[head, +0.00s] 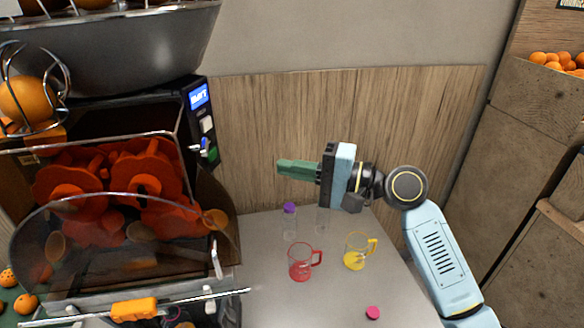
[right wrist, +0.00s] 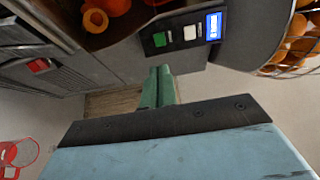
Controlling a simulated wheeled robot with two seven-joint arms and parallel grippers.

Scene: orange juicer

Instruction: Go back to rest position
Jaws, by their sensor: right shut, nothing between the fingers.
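My right gripper (head: 298,169) is shut and empty, held in the air above the back of the counter and pointing left toward the juicer. In the right wrist view its green fingers (right wrist: 157,88) lie together. The orange juicer (head: 120,180) fills the left side, with a clear curved cover over its orange-red pressing parts. Its control panel (head: 203,120) has a lit blue screen, a white button and a green button; the panel also shows in the right wrist view (right wrist: 190,33). My left gripper is not in view.
A red mug (head: 301,262), a yellow mug (head: 357,252), a purple-capped bottle (head: 290,220) and a pink cap (head: 373,312) are on the counter (head: 270,300). Wooden cabinets (head: 535,150) with oranges (head: 560,62) stand at right. A wood panel (head: 420,110) backs the counter.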

